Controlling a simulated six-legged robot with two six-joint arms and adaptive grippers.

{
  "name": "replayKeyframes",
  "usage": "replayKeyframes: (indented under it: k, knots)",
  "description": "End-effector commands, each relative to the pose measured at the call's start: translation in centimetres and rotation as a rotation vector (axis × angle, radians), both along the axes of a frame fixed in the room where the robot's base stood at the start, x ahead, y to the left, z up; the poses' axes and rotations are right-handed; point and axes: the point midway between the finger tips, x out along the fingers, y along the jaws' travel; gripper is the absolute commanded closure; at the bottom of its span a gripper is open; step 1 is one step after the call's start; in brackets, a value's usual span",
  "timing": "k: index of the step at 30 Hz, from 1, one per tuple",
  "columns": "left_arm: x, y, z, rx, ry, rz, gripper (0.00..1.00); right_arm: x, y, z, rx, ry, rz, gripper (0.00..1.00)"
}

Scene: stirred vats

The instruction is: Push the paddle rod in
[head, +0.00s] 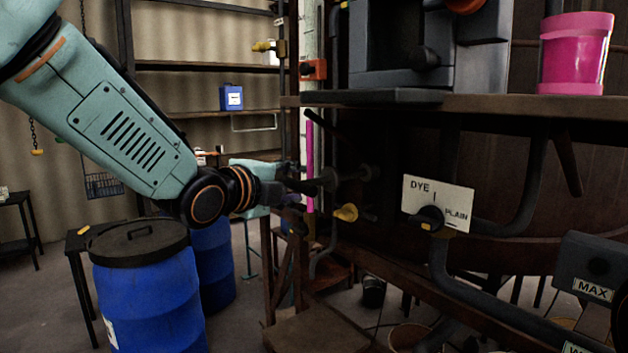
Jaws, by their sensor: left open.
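My left arm comes in from the upper left, and its gripper (312,185) is open in front of the dark vat side. A short dark grey rod with a round collar (368,173) sticks out of that side, level with the gripper; it looks like the paddle rod. The fingers are at or close to its outer end; dark shading hides whether they touch it. A yellow knob (346,212) is just below and right of the fingers. My right gripper is not in view.
A DYE/PLAIN plate (438,203) with a black valve handle is to the right. A pink bucket (575,52) stands on the shelf (540,106) above. A vertical pink gauge tube (310,150) is behind the gripper. A blue drum (150,300) stands below my arm.

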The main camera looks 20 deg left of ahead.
Motion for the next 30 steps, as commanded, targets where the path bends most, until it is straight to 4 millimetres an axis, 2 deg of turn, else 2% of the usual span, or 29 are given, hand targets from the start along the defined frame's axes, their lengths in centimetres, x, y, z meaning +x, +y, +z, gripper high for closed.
replayKeyframes:
  k: [15, 21, 28, 30]
  knots:
    - [6.4, -1.5, -1.1, -0.001, 0.002, 0.002, 0.59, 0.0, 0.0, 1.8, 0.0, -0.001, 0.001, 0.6]
    - [7.3, -1.7, -1.3, -0.001, 0.0, 0.001, 0.59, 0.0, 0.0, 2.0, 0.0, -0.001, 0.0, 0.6]
    - [7.4, -1.8, -1.4, -0.001, 0.001, 0.001, 0.59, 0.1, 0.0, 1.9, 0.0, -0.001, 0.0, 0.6]
    - [7.4, -1.8, -1.4, -0.001, 0.001, 0.001, 0.65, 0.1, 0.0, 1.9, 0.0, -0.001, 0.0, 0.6]
